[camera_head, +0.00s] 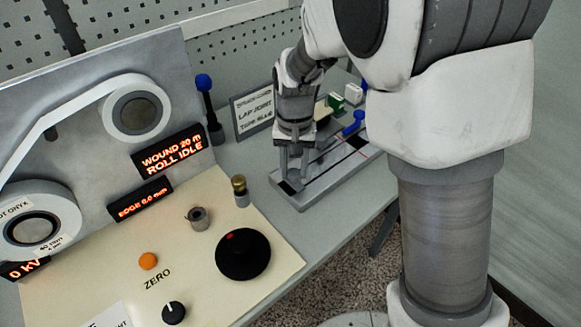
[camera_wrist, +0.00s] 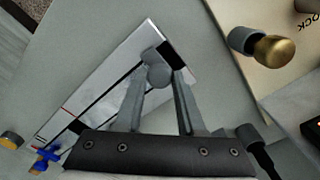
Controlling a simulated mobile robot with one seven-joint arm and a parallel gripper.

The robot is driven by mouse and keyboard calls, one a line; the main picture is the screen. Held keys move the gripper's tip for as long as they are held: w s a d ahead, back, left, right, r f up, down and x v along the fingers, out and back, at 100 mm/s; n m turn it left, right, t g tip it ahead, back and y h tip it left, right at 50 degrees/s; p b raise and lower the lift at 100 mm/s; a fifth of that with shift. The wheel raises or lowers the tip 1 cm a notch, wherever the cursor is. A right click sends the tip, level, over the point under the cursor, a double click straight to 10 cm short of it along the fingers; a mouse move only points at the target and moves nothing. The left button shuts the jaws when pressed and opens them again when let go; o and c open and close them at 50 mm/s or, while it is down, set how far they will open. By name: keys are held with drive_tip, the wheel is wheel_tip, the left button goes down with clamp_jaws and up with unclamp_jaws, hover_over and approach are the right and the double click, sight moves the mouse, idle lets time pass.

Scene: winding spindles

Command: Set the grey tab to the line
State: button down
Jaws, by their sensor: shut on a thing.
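The grey tab (camera_wrist: 155,70) is a small rounded grey piece between my fingertips in the wrist view. My gripper (camera_wrist: 157,82) is shut on it. The tab sits over the dark slot of a long pale plate (camera_wrist: 105,82), close to a black patch at one end. A thin red line (camera_wrist: 68,113) crosses the plate toward its other end, well apart from the tab. In the head view my gripper (camera_head: 290,172) reaches down to the left end of the plate (camera_head: 310,193), and I cannot make out the tab there.
A blue clamp-like piece (camera_head: 353,122) stands by the plate's far end. A lettered sign (camera_head: 252,108) and a blue-topped post (camera_head: 204,84) stand behind. A brass-topped knob (camera_head: 239,186) and a black dome with a red mark (camera_head: 243,254) are on the cream panel left of the plate.

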drive_tip(key=shift+w+d, duration=0.15)
drive_tip(key=shift+w, duration=0.05)
drive_tip(key=c, duration=0.5)
unclamp_jaws()
drive_tip(key=shift+r, duration=0.1)
wheel_tip(320, 180, up, 17)
drive_tip(key=p, duration=0.2)
drive_tip(key=shift+r+p, duration=0.15)
drive_tip(key=shift+p, duration=0.2)
drive_tip(key=s+d+r+t+p, duration=0.1)
drive_tip(key=s+d+r+t, duration=0.1)
drive_tip(key=s+d, duration=0.6)
drive_tip(key=s+d+r+t, duration=0.2)
drive_tip(key=s+d+t, duration=0.1)
drive_tip(key=s+d, duration=0.6)
drive_tip(key=shift+s+d+r+t+p, duration=0.2)
drive_tip(key=shift+s+t+p, duration=0.1)
drive_tip(key=shift+s+p, duration=0.1)
